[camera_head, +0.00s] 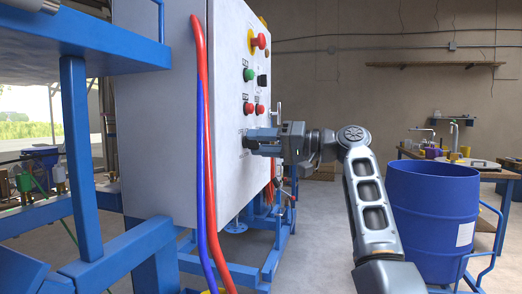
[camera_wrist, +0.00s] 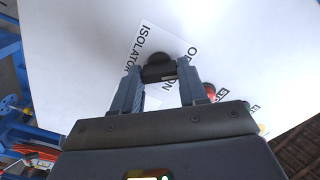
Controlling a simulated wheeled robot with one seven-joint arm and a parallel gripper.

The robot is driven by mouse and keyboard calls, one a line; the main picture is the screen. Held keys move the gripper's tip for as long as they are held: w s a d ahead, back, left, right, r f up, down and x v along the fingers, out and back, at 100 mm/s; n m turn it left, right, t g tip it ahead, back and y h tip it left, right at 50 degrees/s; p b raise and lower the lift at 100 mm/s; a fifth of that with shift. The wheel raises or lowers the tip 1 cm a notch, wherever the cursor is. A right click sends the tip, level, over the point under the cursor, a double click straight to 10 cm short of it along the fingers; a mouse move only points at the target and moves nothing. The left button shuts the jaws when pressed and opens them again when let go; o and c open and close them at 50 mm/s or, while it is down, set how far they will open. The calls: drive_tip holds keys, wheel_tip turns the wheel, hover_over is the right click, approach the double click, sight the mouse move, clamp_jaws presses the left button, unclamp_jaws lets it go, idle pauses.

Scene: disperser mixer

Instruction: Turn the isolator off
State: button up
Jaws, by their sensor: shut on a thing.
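The isolator's black knob (camera_wrist: 158,68) sits on a white label reading "ISOLATOR" on the white panel in the wrist view. Other lettering on the label is partly covered by the knob and fingers. My gripper (camera_wrist: 160,74) is shut on the knob, with one finger on each side of it. In the head view my gripper (camera_head: 262,142) reaches the front face of the control cabinet (camera_head: 235,60) from the right, below the buttons. The knob is hidden behind my fingers there.
Above my gripper are red buttons (camera_head: 248,108), a green button (camera_head: 249,75), a black switch (camera_head: 262,81) and a red emergency stop (camera_head: 258,41). Red and blue hoses (camera_head: 207,160) run down the cabinet's side. A blue drum (camera_head: 432,210) stands at the right.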

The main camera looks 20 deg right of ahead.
drive_tip(key=shift+f+n, duration=0.1)
drive_tip(key=shift+n, duration=0.2)
drive_tip(key=o, duration=1.1)
drive_tip(key=shift+c, duration=0.2)
drive_tip(key=shift+d, duration=0.1)
drive_tip(key=v, duration=0.7)
drive_tip(key=shift+s+d+b, duration=0.2)
drive_tip(key=shift+s+b, duration=0.05)
drive_tip(key=shift+b, duration=0.05)
